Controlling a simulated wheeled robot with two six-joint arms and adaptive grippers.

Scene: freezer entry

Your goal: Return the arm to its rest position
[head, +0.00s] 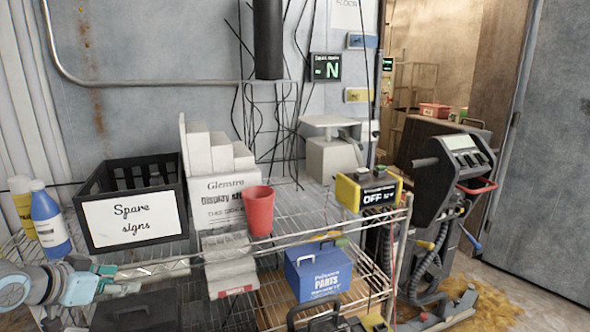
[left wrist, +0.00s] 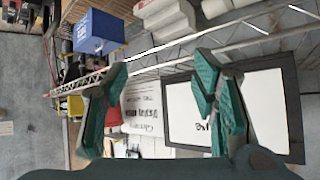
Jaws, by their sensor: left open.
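My left gripper (head: 112,273) is at the lower left of the head view, its teal fingers in front of the wire shelf below the black crate. In the left wrist view my left gripper (left wrist: 160,75) shows two teal fingers spread apart with nothing between them. The arm comes in from the left edge. My right gripper is not in view.
A black "Spare signs" crate (head: 134,217), a red cup (head: 258,210) and a blue bottle (head: 50,220) stand on the wire rack (head: 330,225). A blue parts box (head: 318,268) sits lower down. A dark machine (head: 450,175) stands right.

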